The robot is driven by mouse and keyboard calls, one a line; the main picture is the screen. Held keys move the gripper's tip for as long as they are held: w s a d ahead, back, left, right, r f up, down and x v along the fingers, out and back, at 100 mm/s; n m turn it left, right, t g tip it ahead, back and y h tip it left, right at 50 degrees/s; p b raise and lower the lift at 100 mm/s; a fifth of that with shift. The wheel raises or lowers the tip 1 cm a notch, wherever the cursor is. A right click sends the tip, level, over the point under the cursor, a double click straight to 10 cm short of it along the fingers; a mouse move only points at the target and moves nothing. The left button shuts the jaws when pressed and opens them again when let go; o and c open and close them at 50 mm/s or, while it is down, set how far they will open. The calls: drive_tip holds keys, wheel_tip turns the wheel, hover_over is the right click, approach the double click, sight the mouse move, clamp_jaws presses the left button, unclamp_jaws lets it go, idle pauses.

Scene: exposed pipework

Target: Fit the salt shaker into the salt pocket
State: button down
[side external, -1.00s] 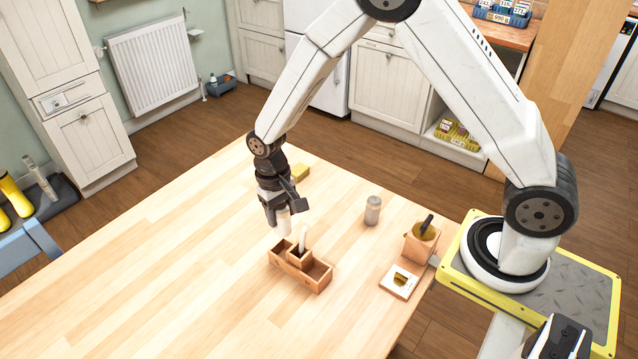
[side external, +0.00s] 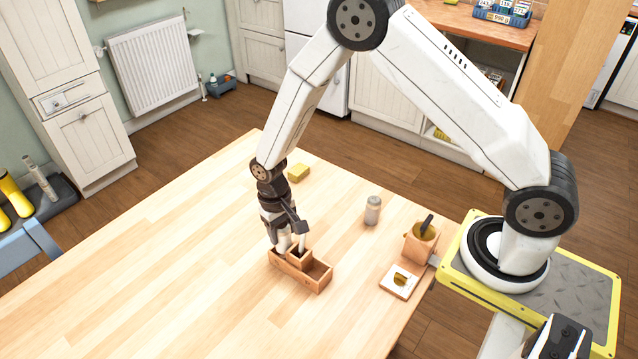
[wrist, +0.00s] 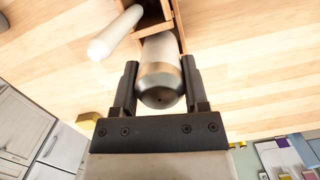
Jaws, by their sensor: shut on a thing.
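My gripper (side external: 285,230) points down over the left end of a wooden caddy (side external: 312,281) and is shut on the salt shaker (side external: 284,243). The shaker is white with a metallic cap; in the wrist view the cap (wrist: 160,88) sits between my two fingers. The shaker's lower end reaches the caddy's left pocket and appears to be inside its walls; its bottom is hidden, so I cannot tell how deep it is. The right compartment looks empty.
A grey shaker (side external: 372,210) stands on the table to the right. A yellow block (side external: 299,173) lies behind my gripper. The table's left is clear.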

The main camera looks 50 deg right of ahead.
sight(284, 243)
drive_tip(key=shift+f, duration=0.1)
drive_tip(key=shift+f, duration=2)
drive_tip(key=shift+f, duration=0.3)
drive_tip(key=shift+c, duration=0.5)
unclamp_jaws()
drive_tip(key=shift+s+f, duration=0.1)
drive_tip(key=shift+r, duration=0.2)
drive_tip(key=r, duration=0.4)
drive_tip(key=w+r, duration=0.1)
drive_tip(key=r, duration=0.7)
drive_tip(key=shift+w+d+r, duration=0.15)
drive_tip(key=shift+w+r, duration=0.05)
drive_tip(key=shift+w, duration=0.05)
